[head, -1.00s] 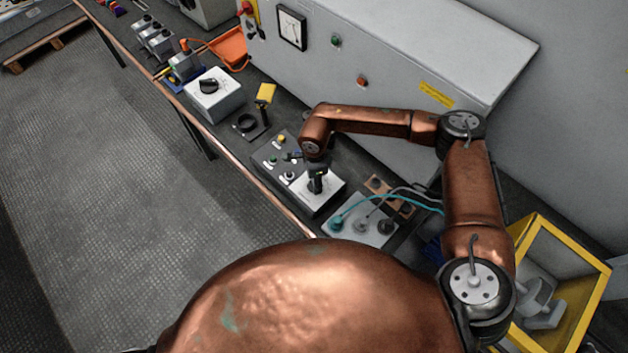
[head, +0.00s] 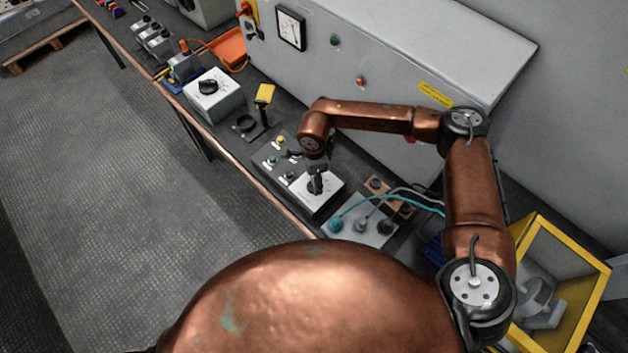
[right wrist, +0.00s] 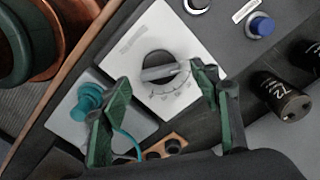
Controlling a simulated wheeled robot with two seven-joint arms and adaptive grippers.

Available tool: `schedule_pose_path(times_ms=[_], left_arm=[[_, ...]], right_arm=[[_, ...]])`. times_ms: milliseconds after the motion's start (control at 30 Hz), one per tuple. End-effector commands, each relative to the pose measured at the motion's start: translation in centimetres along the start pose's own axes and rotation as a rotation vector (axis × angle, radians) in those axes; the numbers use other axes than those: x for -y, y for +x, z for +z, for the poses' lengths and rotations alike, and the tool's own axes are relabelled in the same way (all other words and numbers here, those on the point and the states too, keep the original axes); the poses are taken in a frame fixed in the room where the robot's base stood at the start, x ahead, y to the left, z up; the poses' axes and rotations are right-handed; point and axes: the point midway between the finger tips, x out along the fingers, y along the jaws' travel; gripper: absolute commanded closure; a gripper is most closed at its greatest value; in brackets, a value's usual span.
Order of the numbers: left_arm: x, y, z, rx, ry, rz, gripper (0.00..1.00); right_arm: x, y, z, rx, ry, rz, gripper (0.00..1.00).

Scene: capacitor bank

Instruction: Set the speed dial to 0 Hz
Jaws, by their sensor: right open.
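A white box with a black rotary knob and a printed scale, which looks like the dial, sits on the bench below my right gripper (head: 316,182). In the right wrist view the knob (right wrist: 158,68) is round with a grey bar grip, and the bar's right end points to the right and slightly up. The dial's white face (right wrist: 148,35) shows around it. My right gripper (right wrist: 160,86) is open, with its green fingers left and right of the knob in that view. Gaps show between fingers and knob; I see no contact. My left gripper is not in view.
A second white box with a black knob (head: 209,87) stands farther along the bench. A button panel (head: 272,158) is next to the dial box. A plate with cable sockets (head: 358,232) lies nearer me. A grey cabinet (head: 390,55) stands behind; the floor at left is clear.

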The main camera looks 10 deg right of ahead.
Motion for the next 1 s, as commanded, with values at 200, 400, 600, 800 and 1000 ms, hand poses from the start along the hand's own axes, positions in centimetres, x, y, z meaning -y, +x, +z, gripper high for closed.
schedule_pose_path(times_ms=[200,400,600,800,1000], left_arm=[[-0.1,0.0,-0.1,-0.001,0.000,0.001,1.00],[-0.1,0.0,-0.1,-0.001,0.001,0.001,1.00],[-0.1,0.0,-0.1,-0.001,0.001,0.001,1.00],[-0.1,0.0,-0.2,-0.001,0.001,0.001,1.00],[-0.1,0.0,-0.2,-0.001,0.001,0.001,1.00]], right_arm=[[0.1,-4.7,0.0,0.000,0.000,-0.003,0.44],[0.1,-8.3,-0.1,-0.001,0.001,-0.002,0.44],[0.0,-9.9,-0.1,-0.001,0.001,0.001,0.44],[0.0,-10.1,-0.1,-0.001,0.001,0.001,0.44],[0.0,-10.1,-0.1,-0.001,0.001,0.001,0.44]])
